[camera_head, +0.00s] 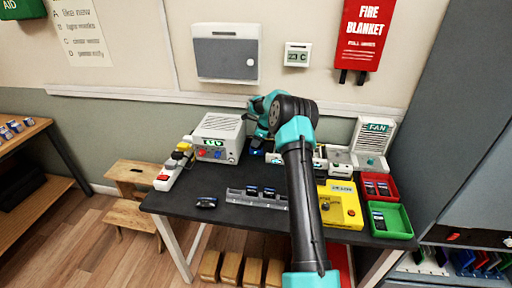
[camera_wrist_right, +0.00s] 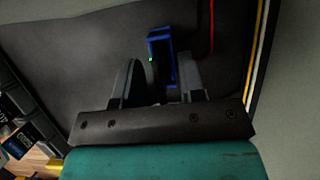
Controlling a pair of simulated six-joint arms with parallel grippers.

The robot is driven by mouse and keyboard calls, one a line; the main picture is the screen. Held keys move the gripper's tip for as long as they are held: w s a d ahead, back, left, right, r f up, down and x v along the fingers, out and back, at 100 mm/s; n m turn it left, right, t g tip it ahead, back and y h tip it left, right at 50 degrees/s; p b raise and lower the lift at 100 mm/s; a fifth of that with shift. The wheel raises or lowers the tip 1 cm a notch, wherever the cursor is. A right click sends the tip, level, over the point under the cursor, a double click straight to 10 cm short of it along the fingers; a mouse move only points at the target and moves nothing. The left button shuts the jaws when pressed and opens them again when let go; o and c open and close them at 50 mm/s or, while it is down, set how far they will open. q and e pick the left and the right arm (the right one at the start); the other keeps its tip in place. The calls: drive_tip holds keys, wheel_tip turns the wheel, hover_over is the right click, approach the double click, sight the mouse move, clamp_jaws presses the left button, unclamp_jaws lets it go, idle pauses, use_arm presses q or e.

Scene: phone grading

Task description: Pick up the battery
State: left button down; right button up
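My right arm reaches over the dark table. Its gripper (camera_head: 258,143) is at the back of the table, just right of the white box, and partly hidden by my own wrist. In the right wrist view the gripper (camera_wrist_right: 161,84) has its two fingers apart. A blue-edged object (camera_wrist_right: 160,45) with a dark middle and a small green light lies between and beyond the fingertips. It also shows as a small blue patch below the gripper (camera_head: 256,151). I cannot tell whether it is the battery or a holder for it, and no clear grip shows. My left gripper is out of view.
A white box (camera_head: 219,128) and a power strip (camera_head: 174,165) stand at the left. A grey rack (camera_head: 240,198) holds small dark items, with a dark phone (camera_head: 207,202) beside it. A yellow device (camera_head: 343,203), red tray (camera_head: 393,196) and green tray (camera_head: 404,230) are at the right.

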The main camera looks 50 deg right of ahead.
drive_tip(key=shift+c, duration=0.3)
clamp_jaws()
idle(0.3)
